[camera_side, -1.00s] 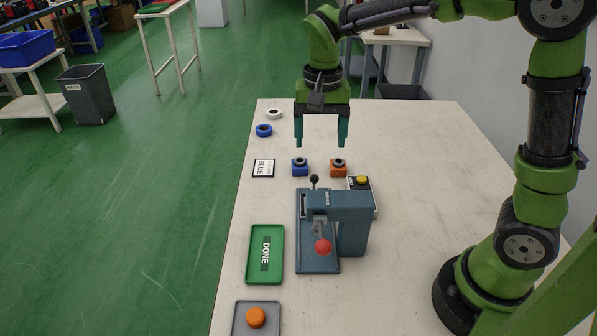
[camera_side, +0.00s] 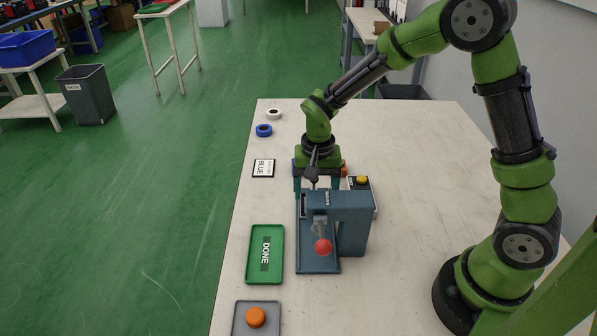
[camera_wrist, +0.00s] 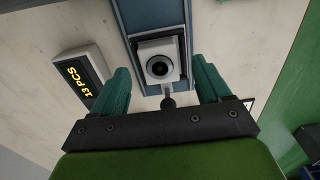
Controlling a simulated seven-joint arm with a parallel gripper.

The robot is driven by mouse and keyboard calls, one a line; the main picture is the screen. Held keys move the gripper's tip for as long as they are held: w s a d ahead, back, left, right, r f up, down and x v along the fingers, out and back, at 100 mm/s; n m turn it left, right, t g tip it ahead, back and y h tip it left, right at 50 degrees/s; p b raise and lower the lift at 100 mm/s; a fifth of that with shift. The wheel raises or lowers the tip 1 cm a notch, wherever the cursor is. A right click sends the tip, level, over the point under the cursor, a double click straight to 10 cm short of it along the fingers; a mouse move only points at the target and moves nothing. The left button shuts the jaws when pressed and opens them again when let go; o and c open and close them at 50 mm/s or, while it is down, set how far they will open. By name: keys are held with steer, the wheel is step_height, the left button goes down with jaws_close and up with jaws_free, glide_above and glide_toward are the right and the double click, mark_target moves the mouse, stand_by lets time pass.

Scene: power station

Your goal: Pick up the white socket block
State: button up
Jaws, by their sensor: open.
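The white socket block (camera_wrist: 145,49), square with a dark round hole, sits on the blue-grey base of the press in the wrist view. My gripper (camera_wrist: 161,70) is open, with one teal finger on each side of the block and visible gaps between. Whether the fingertips are level with the block I cannot tell.
The press lever has a red knob (camera_side: 323,247). A black ball knob (camera_wrist: 168,103) stands close to my fingers. A counter reading 13 PCS (camera_wrist: 83,77) is beside the press. A green DONE tray (camera_side: 265,272), GLUE card (camera_side: 263,168) and orange button (camera_side: 256,317) lie left and in front.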

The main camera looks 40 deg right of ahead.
steer(key=shift+f, duration=0.35)
steer(key=shift+c, duration=0.4)
steer(key=c, duration=1.1)
